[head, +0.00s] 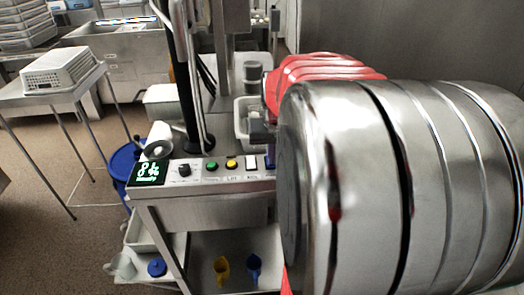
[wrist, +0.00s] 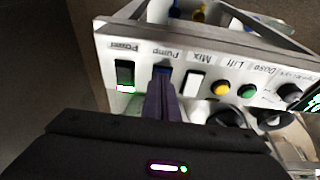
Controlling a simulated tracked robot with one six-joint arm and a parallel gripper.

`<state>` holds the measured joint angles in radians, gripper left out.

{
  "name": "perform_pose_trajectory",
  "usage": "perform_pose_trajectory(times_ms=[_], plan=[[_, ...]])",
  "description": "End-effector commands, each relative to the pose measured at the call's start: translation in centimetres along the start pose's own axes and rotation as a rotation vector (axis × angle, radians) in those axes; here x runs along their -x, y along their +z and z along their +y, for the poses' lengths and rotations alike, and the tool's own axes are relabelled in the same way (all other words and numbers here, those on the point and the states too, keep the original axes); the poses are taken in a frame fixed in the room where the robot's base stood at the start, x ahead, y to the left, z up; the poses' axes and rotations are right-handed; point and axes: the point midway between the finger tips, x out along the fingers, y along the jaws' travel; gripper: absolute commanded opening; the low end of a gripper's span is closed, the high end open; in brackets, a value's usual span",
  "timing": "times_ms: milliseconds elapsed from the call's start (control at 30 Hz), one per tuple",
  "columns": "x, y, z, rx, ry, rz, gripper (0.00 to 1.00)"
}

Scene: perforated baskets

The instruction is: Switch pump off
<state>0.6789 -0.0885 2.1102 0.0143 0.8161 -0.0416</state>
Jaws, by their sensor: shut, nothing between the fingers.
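The pump switch (wrist: 162,69) is a small blue-topped rocker under the "Pump" label on the pale control panel (wrist: 222,68) in the wrist view. My gripper (wrist: 164,84) is shut and empty. Its purple fingertips are right at the pump switch and cover most of it; I cannot tell whether they touch it or which way it is set. In the head view my gripper (head: 270,158) is at the panel's right end, largely hidden by my arm.
Beside the pump switch are the green-lit power switch (wrist: 125,76), the white mix switch (wrist: 193,82), yellow lift button (wrist: 223,89) and green dose button (wrist: 248,91). A black knob (head: 184,170) and display (head: 149,173) are further left in the head view.

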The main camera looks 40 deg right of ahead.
Motion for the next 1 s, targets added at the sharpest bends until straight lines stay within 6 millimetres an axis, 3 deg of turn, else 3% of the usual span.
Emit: perform_pose_trajectory(times_ms=[1000], plan=[[0.1, -1.5, 0.4, -0.009, 0.003, 0.002, 0.0]])
